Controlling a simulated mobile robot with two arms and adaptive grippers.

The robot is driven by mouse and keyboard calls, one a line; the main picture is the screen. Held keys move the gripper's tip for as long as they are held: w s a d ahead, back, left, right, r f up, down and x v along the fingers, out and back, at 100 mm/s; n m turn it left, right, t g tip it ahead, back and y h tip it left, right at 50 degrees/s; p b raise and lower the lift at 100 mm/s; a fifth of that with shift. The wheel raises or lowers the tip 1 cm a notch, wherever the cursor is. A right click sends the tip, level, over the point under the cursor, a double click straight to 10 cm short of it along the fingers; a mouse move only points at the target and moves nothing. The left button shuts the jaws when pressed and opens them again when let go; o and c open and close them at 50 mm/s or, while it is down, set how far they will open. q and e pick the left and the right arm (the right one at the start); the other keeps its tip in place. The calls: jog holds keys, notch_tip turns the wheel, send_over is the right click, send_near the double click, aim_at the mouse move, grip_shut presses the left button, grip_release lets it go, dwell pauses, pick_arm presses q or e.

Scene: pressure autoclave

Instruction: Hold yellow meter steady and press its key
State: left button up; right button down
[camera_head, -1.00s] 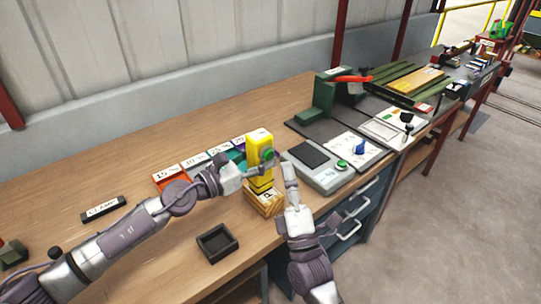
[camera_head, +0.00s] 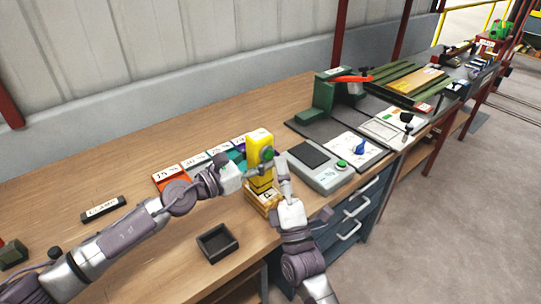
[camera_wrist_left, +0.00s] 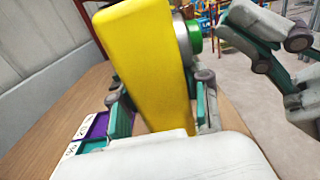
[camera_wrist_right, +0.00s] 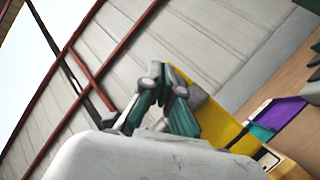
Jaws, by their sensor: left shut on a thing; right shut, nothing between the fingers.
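The yellow meter (camera_head: 260,148) stands upright on a wooden block (camera_head: 262,198) on the bench. Its round green key (camera_head: 267,153) faces right in the head view and also shows in the left wrist view (camera_wrist_left: 195,37). My left gripper (camera_head: 246,170) is shut on the meter, with a finger on each side of it in the left wrist view (camera_wrist_left: 160,110). My right gripper (camera_head: 281,162) is shut and empty, its fingertips close to the key side of the meter. In the right wrist view the fingers hide the key, so contact cannot be told.
Coloured labelled trays (camera_head: 170,177) lie behind the left gripper. A small dark open tray (camera_head: 217,243) sits near the front edge. A grey scale (camera_head: 320,170) stands to the right, near my right gripper. A dark label bar (camera_head: 103,206) lies at left.

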dwell(0.8)
jog(key=shift+w+a, duration=0.25)
jog(key=shift+w, duration=0.1)
jog(key=shift+w+a, duration=0.3)
jog(key=shift+w, duration=0.1)
dwell(0.9)
jog(key=shift+s+d, duration=0.55)
jog(key=shift+s, duration=0.25)
jog(key=s+d, duration=0.1)
jog(key=s, duration=0.1)
jog(key=s+d, duration=0.2)
dwell(0.3)
dwell(0.5)
